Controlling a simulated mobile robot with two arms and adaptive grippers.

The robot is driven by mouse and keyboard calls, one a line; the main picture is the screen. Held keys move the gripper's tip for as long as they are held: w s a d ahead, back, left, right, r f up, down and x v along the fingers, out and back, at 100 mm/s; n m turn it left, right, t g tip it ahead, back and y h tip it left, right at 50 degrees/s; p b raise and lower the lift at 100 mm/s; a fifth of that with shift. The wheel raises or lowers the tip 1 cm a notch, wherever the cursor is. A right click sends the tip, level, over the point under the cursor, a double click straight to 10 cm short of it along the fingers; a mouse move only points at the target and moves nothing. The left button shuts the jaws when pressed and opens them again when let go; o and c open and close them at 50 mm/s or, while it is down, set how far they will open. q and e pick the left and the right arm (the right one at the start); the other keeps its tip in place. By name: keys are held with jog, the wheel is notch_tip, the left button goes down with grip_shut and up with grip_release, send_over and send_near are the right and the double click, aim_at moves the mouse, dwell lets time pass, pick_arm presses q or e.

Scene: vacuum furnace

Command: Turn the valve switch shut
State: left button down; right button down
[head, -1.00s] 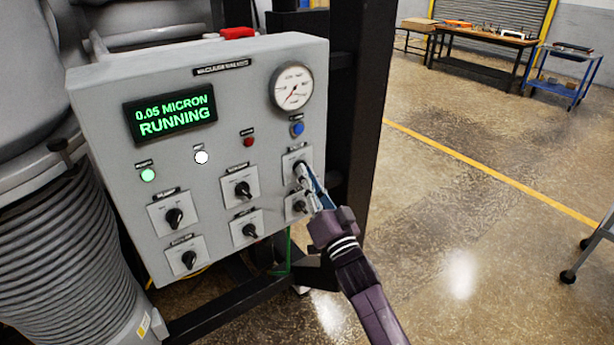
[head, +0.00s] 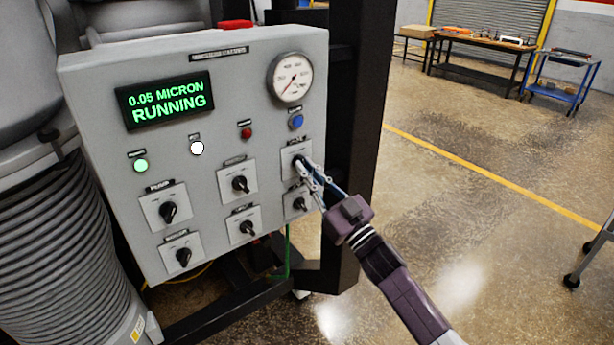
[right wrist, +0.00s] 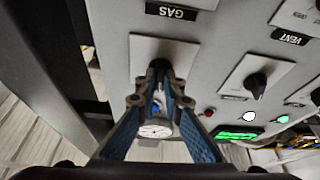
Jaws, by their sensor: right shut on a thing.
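The grey control panel (head: 225,75) carries several black rotary switches on white plates. My right gripper (head: 302,168) is at the upper-right switch (head: 291,152), under the blue button; its fingers cover most of the knob. In the right wrist view, which is upside down, both fingers (right wrist: 158,84) are shut around this black knob (right wrist: 158,66), on its white plate (right wrist: 180,50). The knob's exact angle is hard to see between the fingers. The label above this switch is too blurred to read for certain. My left gripper is not in view.
A lower-right switch (head: 299,204) sits close below my fingers, with a GAS label (right wrist: 171,12). A pressure gauge (head: 290,78), a blue button (head: 296,121) and a green-text display (head: 166,100) are above. A dark post (head: 357,130) stands right of the panel; the floor beyond is open.

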jog(key=n+g+y, duration=0.1)
jog(key=n, duration=0.2)
jog(key=n+g+y+b, duration=0.1)
jog(key=n, duration=0.2)
jog(key=shift+w+d+n+g, duration=0.1)
jog(key=shift+d+n+g, duration=0.05)
jog(key=shift+n+g, duration=0.25)
jog(key=c, duration=2.1)
grip_release()
jog(key=v, duration=1.2)
jog(key=shift+d, duration=0.1)
jog(key=shift+w+f, duration=0.1)
jog(key=shift+f, duration=0.05)
